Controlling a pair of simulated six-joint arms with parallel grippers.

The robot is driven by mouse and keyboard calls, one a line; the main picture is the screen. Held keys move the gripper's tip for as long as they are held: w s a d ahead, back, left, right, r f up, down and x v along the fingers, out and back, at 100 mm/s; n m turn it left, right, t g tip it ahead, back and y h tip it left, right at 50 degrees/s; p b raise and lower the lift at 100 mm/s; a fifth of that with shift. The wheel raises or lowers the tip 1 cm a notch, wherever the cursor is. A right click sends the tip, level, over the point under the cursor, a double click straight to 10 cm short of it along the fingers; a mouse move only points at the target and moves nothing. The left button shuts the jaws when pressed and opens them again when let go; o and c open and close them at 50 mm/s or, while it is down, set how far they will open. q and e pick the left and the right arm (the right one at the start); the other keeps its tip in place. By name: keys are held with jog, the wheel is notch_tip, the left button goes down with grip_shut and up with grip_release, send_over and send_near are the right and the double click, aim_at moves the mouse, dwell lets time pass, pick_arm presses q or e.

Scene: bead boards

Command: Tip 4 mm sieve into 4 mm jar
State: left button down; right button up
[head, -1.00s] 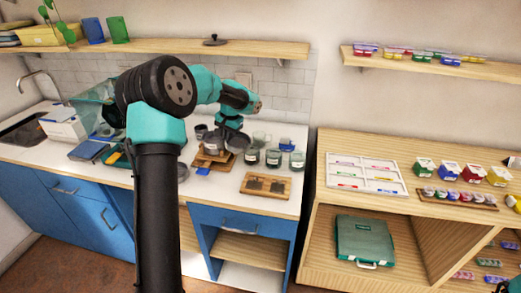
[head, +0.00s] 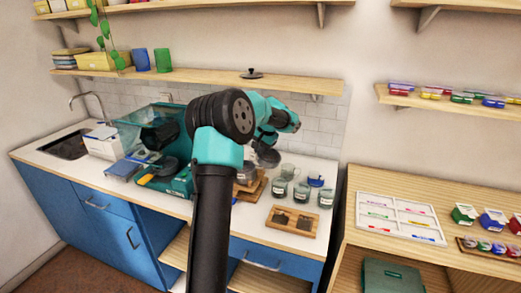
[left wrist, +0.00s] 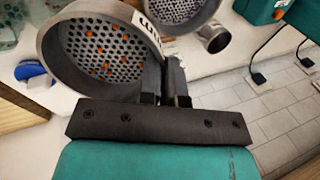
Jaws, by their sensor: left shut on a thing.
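My left gripper (head: 267,144) is shut on the handle of a dark grey round sieve (head: 269,157), held above the counter just behind the jars. In the left wrist view the gripper (left wrist: 170,97) holds the sieve (left wrist: 55,62) by its side; its perforated floor shows with several orange beads on it. A white label on it is cut off and unreadable. Several glass jars stand below: a left front jar (head: 279,189), a middle one (head: 302,194), a right one (head: 325,199) and a back one (head: 288,171). Their labels are too small to read. My right gripper is out of view.
A wooden bead board (head: 292,222) lies in front of the jars. A wooden stand (head: 252,192) with grey vessels is left of them, partly behind my arm. A blue item (head: 315,180) is behind the jars. A second perforated grey vessel (left wrist: 180,10) shows in the left wrist view.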

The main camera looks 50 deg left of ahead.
pick_arm(q)
jog(key=shift+w+d+f+g+y, duration=0.15)
jog(key=shift+d+f+g+y, duration=0.2)
jog(key=shift+f+y, duration=0.45)
jog(key=shift+d+r+y, duration=0.1)
jog(key=shift+y, duration=0.2)
jog(key=shift+w+d+r+g+y, duration=0.15)
jog(key=shift+d+r+g+y, duration=0.15)
jog(key=shift+y, duration=0.4)
jog(key=shift+w+d+r+g+y, duration=0.15)
jog(key=shift+d+r+y, duration=0.25)
jog(key=shift+y, duration=0.3)
jog(key=shift+w+d+r+g+y, duration=0.15)
jog(key=shift+d+r+g+y, duration=0.15)
jog(key=shift+d+y, duration=0.35)
jog(key=shift+w+d+r+g+y, duration=0.15)
jog(key=shift+d+g+y, duration=0.15)
jog(key=shift+y, duration=0.55)
jog(key=shift+w+d+y, duration=0.1)
jog(key=shift+d+y, duration=0.25)
jog(key=shift+y, duration=0.05)
jog(key=shift+w+d+y, duration=0.1)
jog(key=shift+d+y, duration=0.15)
jog(key=shift+y, duration=0.05)
jog(key=shift+w+d+g+y, duration=0.15)
jog(key=shift+d+g+y, duration=0.15)
jog(key=shift+d+y, duration=0.1)
jog(key=shift+w+d+y, duration=0.1)
jog(key=shift+d+y, duration=0.2)
jog(key=shift+y, duration=0.2)
